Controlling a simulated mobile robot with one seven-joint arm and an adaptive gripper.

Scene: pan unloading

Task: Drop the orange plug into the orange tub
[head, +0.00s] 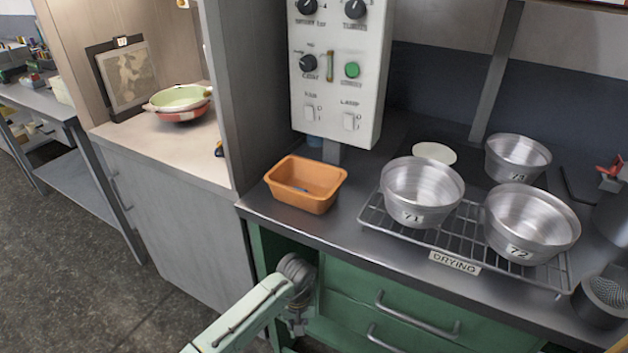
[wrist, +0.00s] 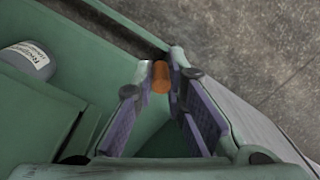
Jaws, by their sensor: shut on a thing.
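The orange tub (head: 300,201) stands upright on the dark worktop near its left front corner in the head view. Something small and bluish shows inside it, too small to name. The orange plug (wrist: 160,77) shows between the fingertips of my gripper (wrist: 161,72) in the wrist view, and my gripper is shut on it. In the head view my arm reaches low to the front of the green cabinet, below the tub and worktop edge. The plug cannot be made out there.
A green cabinet (head: 400,300) with drawers and bar handles lies under the worktop. Metal bowls (head: 421,190) stand on and behind a drying rack (head: 385,223) right of the tub. A control box (head: 338,75) hangs above.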

